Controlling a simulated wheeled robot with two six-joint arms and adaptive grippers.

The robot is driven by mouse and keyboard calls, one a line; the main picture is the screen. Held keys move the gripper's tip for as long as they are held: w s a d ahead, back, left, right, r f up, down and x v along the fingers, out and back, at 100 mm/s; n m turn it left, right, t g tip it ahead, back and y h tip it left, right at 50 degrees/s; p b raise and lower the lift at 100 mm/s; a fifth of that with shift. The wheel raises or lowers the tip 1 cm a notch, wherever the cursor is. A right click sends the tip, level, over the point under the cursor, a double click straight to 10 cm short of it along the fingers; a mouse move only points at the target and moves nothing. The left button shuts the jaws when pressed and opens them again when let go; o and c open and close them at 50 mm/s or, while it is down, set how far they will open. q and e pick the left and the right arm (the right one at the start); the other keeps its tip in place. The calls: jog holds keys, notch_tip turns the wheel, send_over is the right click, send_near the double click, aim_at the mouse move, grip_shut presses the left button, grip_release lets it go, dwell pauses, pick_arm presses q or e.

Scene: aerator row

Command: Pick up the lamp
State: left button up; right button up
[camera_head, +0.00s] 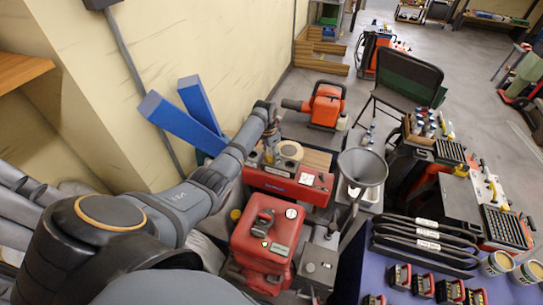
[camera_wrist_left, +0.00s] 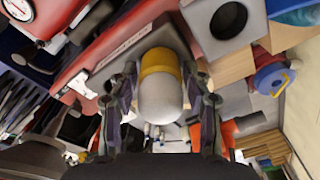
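The likely lamp (camera_wrist_left: 160,92), a rounded white body with a yellow collar, shows in the left wrist view between the two fingers of my left gripper (camera_wrist_left: 162,100). The fingers are spread on either side of it, and a narrow gap seems to show on each side. In the head view my left gripper (camera_head: 271,140) points down over the red case with a wooden top; the lamp is hard to make out there. My right gripper is not in view.
A red canister (camera_head: 267,232), a grey funnel (camera_head: 362,168) and an orange machine (camera_head: 324,104) stand close by. Blue beams (camera_head: 181,122) lean against the wall.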

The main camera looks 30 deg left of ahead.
pick_arm(q)
jog(key=c, duration=0.7)
